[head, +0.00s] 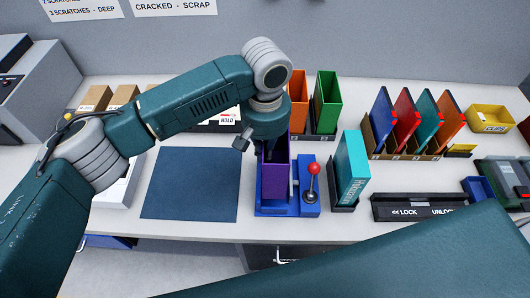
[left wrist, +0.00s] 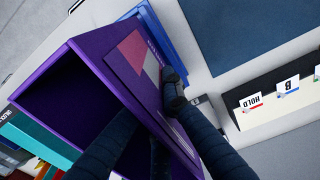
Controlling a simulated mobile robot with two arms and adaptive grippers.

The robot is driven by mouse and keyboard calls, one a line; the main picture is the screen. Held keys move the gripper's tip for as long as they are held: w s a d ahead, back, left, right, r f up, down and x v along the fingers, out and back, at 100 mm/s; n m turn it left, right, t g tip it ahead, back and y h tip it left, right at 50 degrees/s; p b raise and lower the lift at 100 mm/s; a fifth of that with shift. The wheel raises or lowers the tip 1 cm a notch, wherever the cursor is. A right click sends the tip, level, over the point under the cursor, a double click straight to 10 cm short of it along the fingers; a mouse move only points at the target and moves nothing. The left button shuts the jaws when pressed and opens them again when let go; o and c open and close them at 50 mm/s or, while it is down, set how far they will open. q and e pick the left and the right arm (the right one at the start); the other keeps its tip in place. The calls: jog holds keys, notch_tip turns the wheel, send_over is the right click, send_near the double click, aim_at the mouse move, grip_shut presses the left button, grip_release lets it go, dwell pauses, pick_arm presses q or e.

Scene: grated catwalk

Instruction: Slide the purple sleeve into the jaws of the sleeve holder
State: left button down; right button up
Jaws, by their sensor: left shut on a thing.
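The purple sleeve (head: 274,185) is an open-topped upright box at the blue sleeve holder (head: 307,208). The holder has a lever with a red knob (head: 313,168) on its right. My left gripper (head: 268,148) is above the sleeve and shut on its wall. In the left wrist view the sleeve (left wrist: 72,95) shows its open mouth and a printed label, with the gripper fingers (left wrist: 152,108) on either side of one wall. A blue strip of the holder (left wrist: 160,38) shows beyond it. The sleeve hides the jaws, so I cannot tell how deep it sits. My right gripper is out of view.
A dark blue mat (head: 190,185) lies left of the holder. A teal box in a black stand (head: 351,170) is close on the right. Orange (head: 298,92) and green sleeves (head: 327,100) stand behind. My other arm crosses the front.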

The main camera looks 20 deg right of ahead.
pick_arm(q)
jog(key=shift+f+b, duration=0.75)
jog(key=shift+f, duration=2.8)
jog(key=c, duration=1.8)
grip_release()
jog(key=shift+c, duration=0.2)
jog(key=shift+o, duration=0.5)
jog(key=shift+o, duration=1.4)
jog(key=shift+r, duration=0.15)
